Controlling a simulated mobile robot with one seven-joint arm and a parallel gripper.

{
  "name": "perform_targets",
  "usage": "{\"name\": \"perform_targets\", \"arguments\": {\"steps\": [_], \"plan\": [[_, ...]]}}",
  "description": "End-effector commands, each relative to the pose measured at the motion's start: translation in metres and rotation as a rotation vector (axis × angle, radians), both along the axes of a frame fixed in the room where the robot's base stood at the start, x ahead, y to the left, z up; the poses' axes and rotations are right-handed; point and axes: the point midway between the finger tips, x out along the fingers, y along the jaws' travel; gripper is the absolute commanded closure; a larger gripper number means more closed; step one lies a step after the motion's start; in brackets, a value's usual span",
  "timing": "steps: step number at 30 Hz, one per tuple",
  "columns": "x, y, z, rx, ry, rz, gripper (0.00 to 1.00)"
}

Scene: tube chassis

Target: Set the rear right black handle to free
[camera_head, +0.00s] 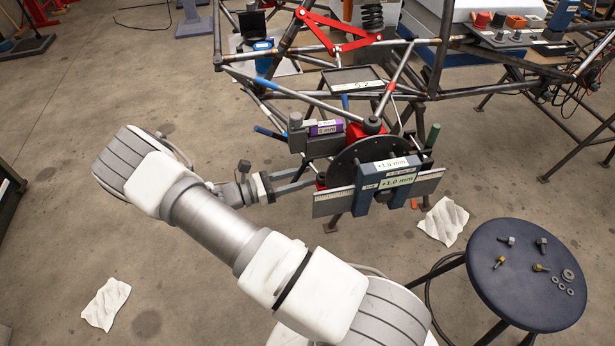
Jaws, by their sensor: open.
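My gripper (308,181) reaches in from the left with its fingers pointing right, just left of a dark round plate (352,165) on the tube chassis (330,105). The jaws are open, and nothing shows between them. A green handle (432,136) stands upright right of the plate. A blue handle with a dark end (268,132) lies tilted at the left. A dark round knob (372,124) sits above the plate. I cannot pick out the rear right black handle for certain; it may be hidden behind the plate or the tubes.
A steel ruler with blue gauge blocks (385,183) is in front of the plate, close to my fingers. A purple-labelled block (325,128) sits above it. A round stool (525,272) with small bolts and washers stands lower right. White cloths (443,221) lie on the floor.

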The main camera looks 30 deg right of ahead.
Motion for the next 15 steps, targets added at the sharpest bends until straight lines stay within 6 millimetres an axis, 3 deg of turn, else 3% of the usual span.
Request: {"name": "perform_targets", "arguments": {"steps": [6,14,15], "plan": [[-0.003,-0.015,0.000,0.001,0.000,-0.002,0.54],[-0.003,-0.016,0.000,0.000,-0.001,-0.001,0.54],[-0.003,-0.016,0.000,0.000,-0.001,-0.001,0.60]]}}
